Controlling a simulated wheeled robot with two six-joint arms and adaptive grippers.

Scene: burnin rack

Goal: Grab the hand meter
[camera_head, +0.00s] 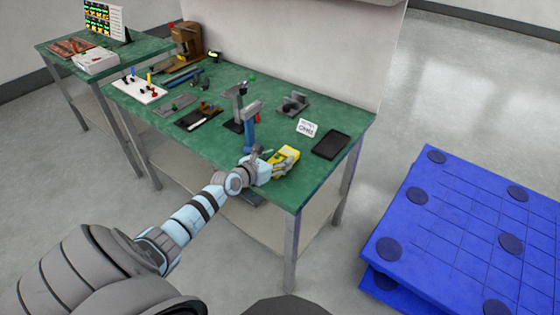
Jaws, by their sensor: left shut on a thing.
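The hand meter (288,155) is a yellow device at the front part of the green workbench, towards its right end. My left gripper (275,160) reaches it from the lower left and is shut on it. The fingers hide part of the meter. I cannot tell whether the meter touches the bench top. My right gripper does not show.
The green bench (330,180) holds a black tray (331,145), a white sign card (307,127), a grey stand (240,105) and several tools. A second bench (60,62) stands at the far left. Blue pallets (450,215) lie on the floor at right.

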